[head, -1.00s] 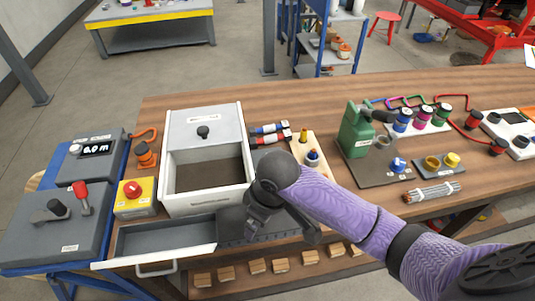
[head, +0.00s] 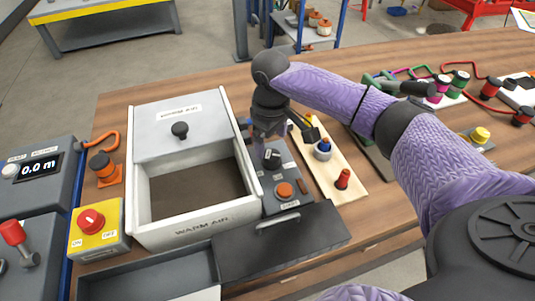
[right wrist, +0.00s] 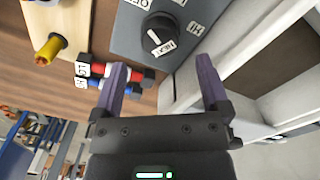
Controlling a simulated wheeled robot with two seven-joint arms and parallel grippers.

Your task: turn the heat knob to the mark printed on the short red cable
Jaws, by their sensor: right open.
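The heat knob (right wrist: 158,34) is black with a white label and sits on a grey control box (right wrist: 190,55). In the head view, the knob (head: 271,158) is just below my right gripper (head: 268,135). In the right wrist view, my right gripper (right wrist: 162,78) is open and empty, its fingers apart and the knob beyond their tips. The short red cable (right wrist: 100,70) lies beside the box, with a white tag (right wrist: 83,70) at one end; my left-hand finger covers part of it. The tag's print is too small to read surely. My left gripper is not in view.
A white warm-air box (head: 200,222) stands left of the control box, with a dark panel (head: 300,250) in front. A blue cable (right wrist: 92,83) lies next to the red one. A wooden board (head: 335,165) with coloured pegs stands to the right.

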